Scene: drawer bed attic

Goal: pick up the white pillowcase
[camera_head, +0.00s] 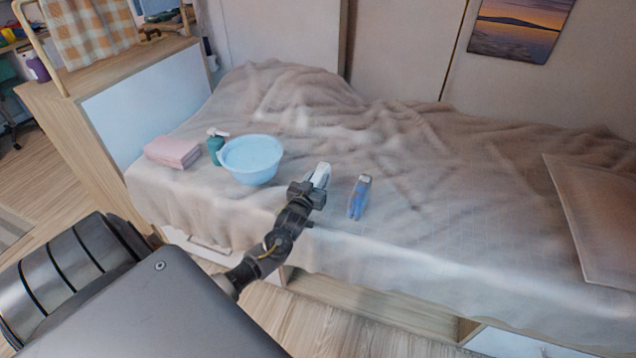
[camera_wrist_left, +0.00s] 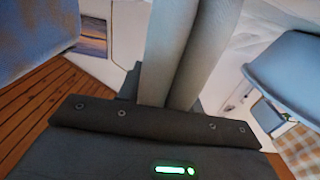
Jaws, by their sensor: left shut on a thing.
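My left gripper (camera_head: 322,172) reaches in over the front part of the bed, right of the light blue bowl. In the left wrist view its two long pale fingers (camera_wrist_left: 188,50) lie close together. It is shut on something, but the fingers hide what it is. In the head view a small whitish shape shows at its tip, and I cannot tell finger from held thing there. I cannot make out a white pillowcase for certain. My right gripper is not in view.
A light blue bowl (camera_head: 252,160), a green pump bottle (camera_head: 215,150) and a folded pink cloth (camera_head: 172,152) sit left on the bed. A pale pillow (camera_head: 598,215) lies far right. The middle is clear.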

